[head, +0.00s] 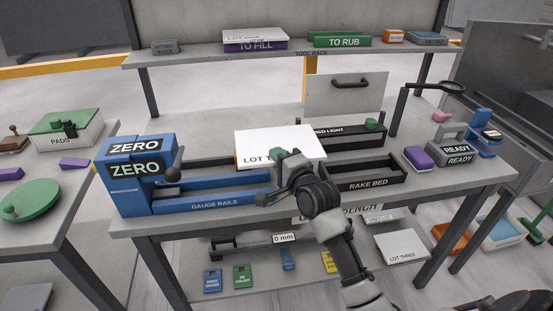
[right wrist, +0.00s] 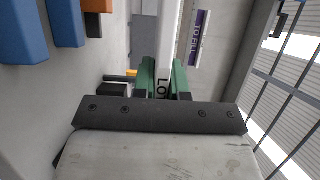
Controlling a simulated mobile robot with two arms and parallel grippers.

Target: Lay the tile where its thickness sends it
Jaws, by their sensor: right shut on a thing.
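A white tile (head: 285,140) with black lettering starting "LOT T" is held above the middle of the bench, over the rails and the rake bed. My right gripper (head: 290,160) is shut on its near edge. In the right wrist view the green fingers (right wrist: 163,82) close on the white tile (right wrist: 170,40). The purple TO FILL tray (head: 254,46) is on the tool rack with a white tile (head: 255,34) on it. The green TO RUB tray (head: 343,41) stands to its right. The blue gauge (head: 137,170) reads ZERO at the left of the gauge rails (head: 215,203). My left gripper is not in view.
The dark rake bed (head: 370,185) lies right of the tile. An upright grey panel with a handle (head: 345,95) stands behind. A READY block (head: 453,153) and purple block (head: 418,158) sit at right. Another tile, LOT THREE (head: 402,247), lies on the lower shelf.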

